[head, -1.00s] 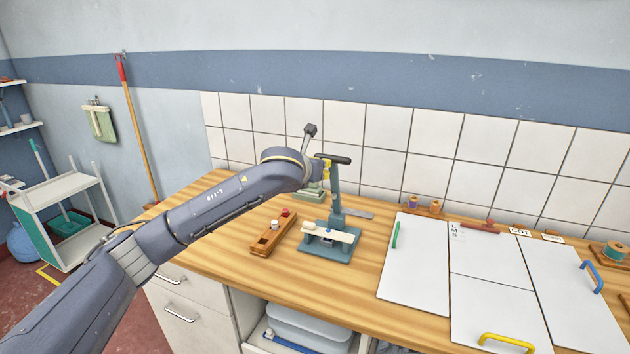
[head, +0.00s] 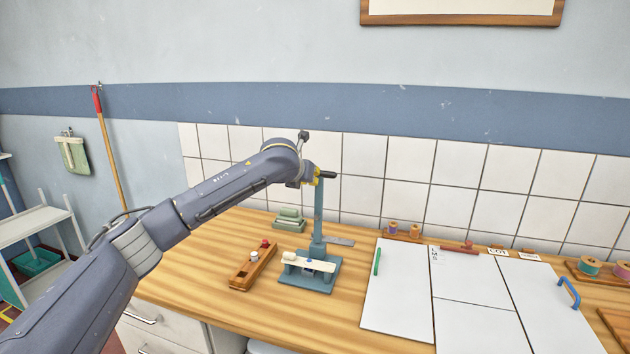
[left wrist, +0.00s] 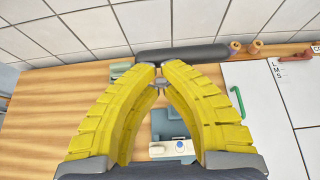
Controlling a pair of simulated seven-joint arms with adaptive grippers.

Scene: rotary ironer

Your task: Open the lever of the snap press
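The blue-green snap press (head: 318,228) stands on the wooden worktop, with a flat base and an upright lever. The lever's dark handle (head: 327,174) is at the top, its left part hidden by my left gripper (head: 315,174). In the left wrist view the handle (left wrist: 195,54) runs crosswise just beyond my yellow fingertips (left wrist: 157,70). The fingertips are almost together. A small grey part shows between the fingers just below the tips. I cannot tell whether they touch the handle. The press base (left wrist: 172,128) shows between and below the fingers. My right gripper is not in view.
A wooden holder (head: 252,267) with small knobs lies left of the press. A green stacked block (head: 289,219) is behind it. White boards (head: 400,300) lie to the right, with thread spools (head: 403,229) behind. The tiled wall (head: 360,170) closes off the back.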

